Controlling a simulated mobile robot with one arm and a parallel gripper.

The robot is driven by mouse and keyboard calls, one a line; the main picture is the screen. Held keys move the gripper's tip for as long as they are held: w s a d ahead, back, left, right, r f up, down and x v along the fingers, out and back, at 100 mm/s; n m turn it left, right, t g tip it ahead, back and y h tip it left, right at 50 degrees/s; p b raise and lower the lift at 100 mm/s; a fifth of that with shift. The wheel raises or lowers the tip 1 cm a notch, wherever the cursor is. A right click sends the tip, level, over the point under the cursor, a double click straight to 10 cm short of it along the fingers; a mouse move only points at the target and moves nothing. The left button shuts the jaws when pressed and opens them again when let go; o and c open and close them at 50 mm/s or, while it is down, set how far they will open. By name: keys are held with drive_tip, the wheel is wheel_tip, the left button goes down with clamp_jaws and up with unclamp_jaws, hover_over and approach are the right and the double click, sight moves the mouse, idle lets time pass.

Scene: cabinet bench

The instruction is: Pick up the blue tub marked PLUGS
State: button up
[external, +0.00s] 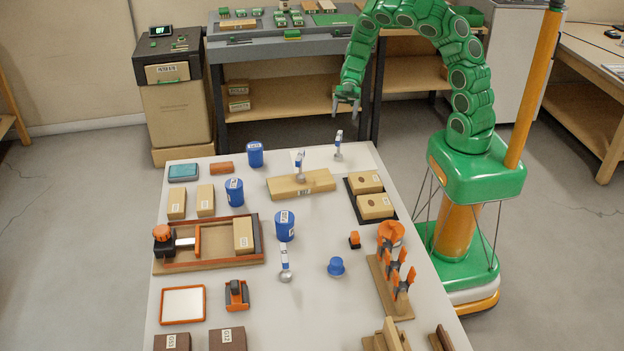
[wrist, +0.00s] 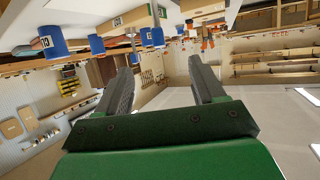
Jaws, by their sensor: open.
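Three blue tubs with white labels stand on the white table: one at the back (external: 255,159), one in the middle (external: 234,197) and one nearer the front (external: 284,232). The lettering is too small to read, so I cannot tell which is marked PLUGS. Blue tubs also show in the wrist view, one at the upper left (wrist: 54,44) and one near the top middle (wrist: 158,40). My gripper (external: 346,101) is open and empty, raised beyond the table's back right part, well away from the tubs. Its two fingers (wrist: 163,78) stand apart in the wrist view.
A wooden block with a silver-and-blue tool (external: 318,180) lies right of the back tubs. A black tray (external: 352,204) holds two tan boxes. An orange-edged wooden fixture (external: 185,264) lies left of the front tub, with a silver-and-blue tool (external: 285,268) close before that tub.

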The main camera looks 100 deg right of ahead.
drive_tip(key=o, duration=0.4)
drive_tip(key=shift+c, duration=0.2)
